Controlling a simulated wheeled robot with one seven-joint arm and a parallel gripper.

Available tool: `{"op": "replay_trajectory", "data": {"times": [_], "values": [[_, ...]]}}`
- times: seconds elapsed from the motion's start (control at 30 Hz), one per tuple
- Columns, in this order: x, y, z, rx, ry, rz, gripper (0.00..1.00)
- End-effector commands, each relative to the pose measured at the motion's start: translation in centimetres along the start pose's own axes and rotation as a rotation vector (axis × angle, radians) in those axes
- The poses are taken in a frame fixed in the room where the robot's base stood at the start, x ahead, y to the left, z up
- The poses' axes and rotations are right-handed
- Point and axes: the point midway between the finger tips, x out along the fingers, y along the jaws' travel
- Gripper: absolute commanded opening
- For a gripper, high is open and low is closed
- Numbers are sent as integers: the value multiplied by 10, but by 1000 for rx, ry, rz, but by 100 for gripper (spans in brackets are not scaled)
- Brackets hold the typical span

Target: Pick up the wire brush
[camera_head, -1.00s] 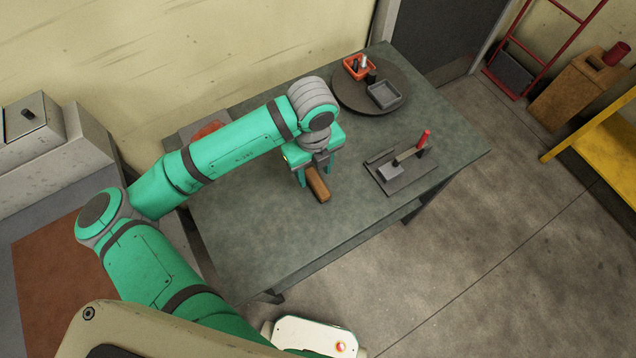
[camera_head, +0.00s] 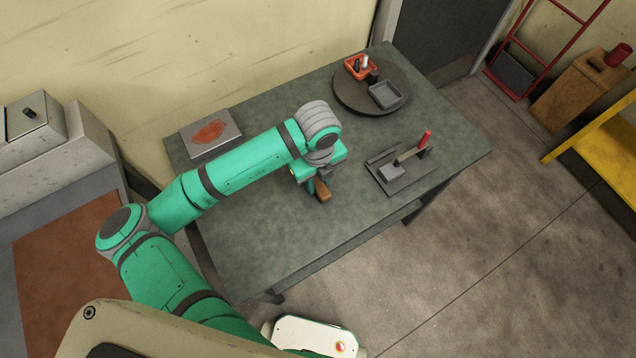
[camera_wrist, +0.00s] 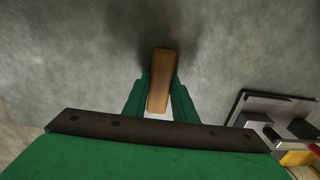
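The wire brush (camera_head: 323,191) shows as a brown wooden block at the middle of the green-grey bench. My gripper (camera_head: 319,186) points down over it, and its green fingers stand on either side of the brush. In the wrist view the brush (camera_wrist: 160,78) lies between the fingertips of my gripper (camera_wrist: 160,92), which appear to press on both its sides. I cannot tell whether the brush touches the bench.
A dark plate (camera_head: 402,169) with a grey block and a red-handled tool lies right of my gripper. A round turntable (camera_head: 371,99) behind carries an orange bin (camera_head: 360,68) and a grey tray (camera_head: 386,95). A grey plate with a red patch (camera_head: 211,133) lies at the back left.

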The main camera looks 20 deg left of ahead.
Motion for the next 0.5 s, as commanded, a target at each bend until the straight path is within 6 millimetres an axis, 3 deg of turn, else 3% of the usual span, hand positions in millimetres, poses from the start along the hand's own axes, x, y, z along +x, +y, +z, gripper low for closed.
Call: {"op": "replay_trajectory", "data": {"times": [0.5], "values": [[-10, 0, 0, 1, -1, -1, 2]]}}
